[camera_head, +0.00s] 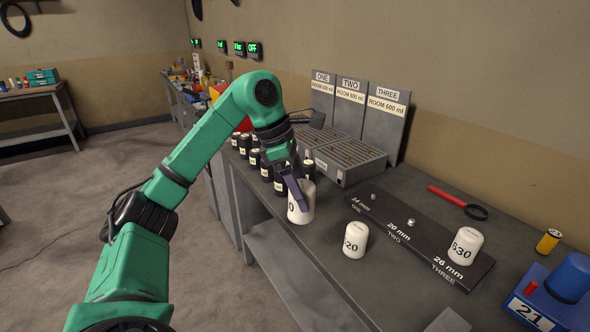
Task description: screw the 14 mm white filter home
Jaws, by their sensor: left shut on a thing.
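My left gripper (294,190) is shut on a white filter (302,208). Its fingers cover part of the label, so only a "0" shows. The filter is upright over the near left edge of the bench; I cannot tell whether it touches the top. A black plate (395,224) to its right is marked 14 mm ONE, 20 mm TWO and 26 mm THREE. Bare studs show at ONE (374,197) and TWO (411,222). A white filter ending in "30" (467,246) stands at THREE. A white filter ending in "20" (355,240) stands in front of the plate. My right gripper is out of view.
Several dark canisters (267,170) stand behind the held filter. Grey trays (348,160) with signs ONE, TWO and THREE stand at the wall. A red-handled strap tool (458,202), a yellow can (548,242) and a blue device (555,295) lie to the right.

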